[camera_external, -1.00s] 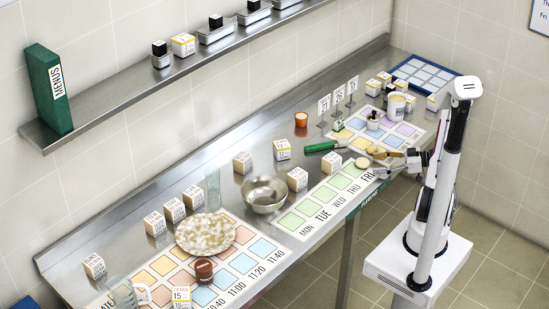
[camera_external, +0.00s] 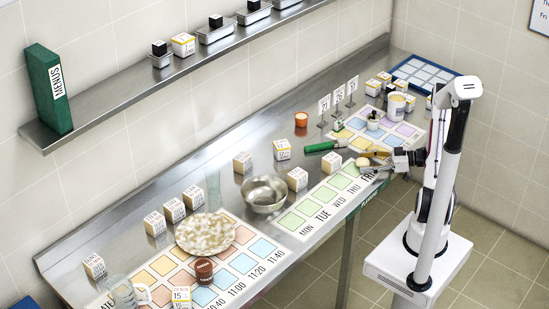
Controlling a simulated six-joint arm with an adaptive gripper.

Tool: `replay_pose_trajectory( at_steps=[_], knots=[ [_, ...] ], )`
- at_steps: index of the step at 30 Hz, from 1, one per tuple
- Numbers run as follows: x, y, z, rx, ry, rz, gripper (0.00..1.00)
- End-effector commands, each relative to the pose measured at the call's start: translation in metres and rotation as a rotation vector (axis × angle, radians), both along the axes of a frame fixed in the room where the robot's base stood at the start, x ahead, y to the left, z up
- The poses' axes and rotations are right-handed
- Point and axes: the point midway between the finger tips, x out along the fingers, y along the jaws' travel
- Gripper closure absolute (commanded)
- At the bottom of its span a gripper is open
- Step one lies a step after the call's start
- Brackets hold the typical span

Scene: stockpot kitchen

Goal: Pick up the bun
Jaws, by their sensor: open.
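The bun (camera_external: 362,162) is a small round beige piece on the counter, at the FRI end of the green weekday strip (camera_external: 291,221). My gripper (camera_external: 367,162) reaches in from the right, low over the counter. Its jaws are open, with one finger on the far side and one on the near side, close to the bun. I cannot tell whether the fingers touch it.
A white tub (camera_external: 396,104) and small bottles stand behind on a coloured mat. A steel bowl (camera_external: 264,194) and white boxes (camera_external: 297,179) stand farther left.

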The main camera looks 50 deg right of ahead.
Motion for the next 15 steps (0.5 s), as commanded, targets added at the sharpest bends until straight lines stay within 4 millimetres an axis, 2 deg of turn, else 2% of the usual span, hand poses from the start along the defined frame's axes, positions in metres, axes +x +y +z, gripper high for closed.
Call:
replay_pose_trajectory(
  at_steps=[9,10,14,15],
  knots=[
    [-0.0002,-0.0001,-0.0001,0.000,0.000,0.000,0.41],
    [-0.0002,-0.0001,-0.0002,0.000,0.000,0.000,0.47],
    [-0.0003,-0.0002,-0.0001,0.001,0.001,0.000,0.80],
    [-0.0003,-0.0002,-0.0001,0.001,0.001,0.000,0.81]
  ],
)
